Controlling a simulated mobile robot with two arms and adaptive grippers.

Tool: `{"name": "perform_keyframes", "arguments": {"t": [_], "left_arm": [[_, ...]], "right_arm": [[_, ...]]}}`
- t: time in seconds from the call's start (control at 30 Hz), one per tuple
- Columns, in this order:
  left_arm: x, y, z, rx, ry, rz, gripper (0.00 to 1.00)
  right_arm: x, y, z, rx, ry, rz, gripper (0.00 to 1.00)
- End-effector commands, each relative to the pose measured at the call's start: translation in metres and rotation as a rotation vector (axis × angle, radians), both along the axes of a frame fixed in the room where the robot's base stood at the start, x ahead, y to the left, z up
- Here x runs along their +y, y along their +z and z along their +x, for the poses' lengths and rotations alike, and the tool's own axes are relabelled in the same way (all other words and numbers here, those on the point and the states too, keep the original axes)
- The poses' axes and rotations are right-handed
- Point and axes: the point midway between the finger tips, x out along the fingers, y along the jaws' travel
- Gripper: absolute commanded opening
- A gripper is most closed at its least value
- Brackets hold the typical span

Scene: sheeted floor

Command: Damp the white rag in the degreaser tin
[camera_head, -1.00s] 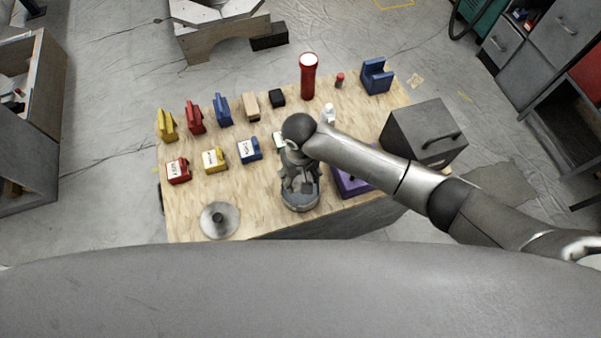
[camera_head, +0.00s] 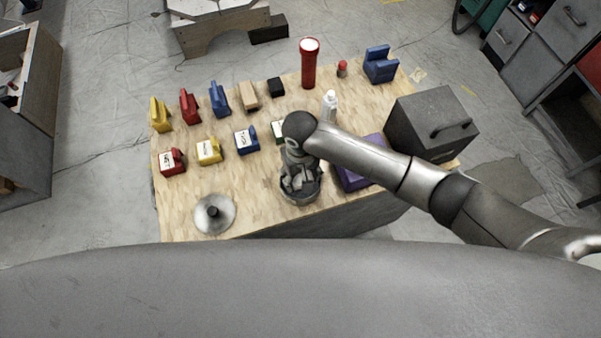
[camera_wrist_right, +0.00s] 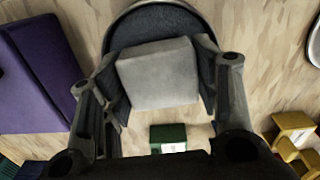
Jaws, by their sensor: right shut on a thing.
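The white rag (camera_wrist_right: 158,72) shows as a pale grey folded square between the fingers of my right gripper (camera_wrist_right: 160,90). That gripper is shut on it. In the head view the gripper (camera_head: 298,182) points down over the round grey degreaser tin (camera_head: 301,201), with its fingertips at or inside the opening. In the wrist view the tin's rim (camera_wrist_right: 158,4) curves around the rag's far side. I cannot tell whether the rag touches liquid. A round grey lid with a knob (camera_head: 214,214) lies on the table left of the tin. My left gripper is not in view.
A purple box (camera_head: 358,176) and a grey case with a handle (camera_head: 430,122) stand right of the tin. Labelled red, yellow and blue blocks (camera_head: 247,141) sit to the left. A white bottle (camera_head: 329,106) stands behind. Bare wood separates lid and tin.

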Motion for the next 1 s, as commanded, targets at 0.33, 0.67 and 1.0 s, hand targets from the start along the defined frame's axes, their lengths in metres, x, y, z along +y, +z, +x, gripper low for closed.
{"name": "perform_keyframes", "arguments": {"t": [0.33,0.67,1.0], "left_arm": [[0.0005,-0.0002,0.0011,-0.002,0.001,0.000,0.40],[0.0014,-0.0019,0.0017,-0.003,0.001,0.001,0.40],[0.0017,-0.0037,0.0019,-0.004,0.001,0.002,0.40]], "right_arm": [[-0.0001,-0.0006,0.0000,0.000,0.000,0.000,0.37],[0.0001,-0.0045,0.0000,0.000,0.000,0.000,0.37],[0.0002,-0.0085,-0.0001,0.000,0.000,0.000,0.37]]}}
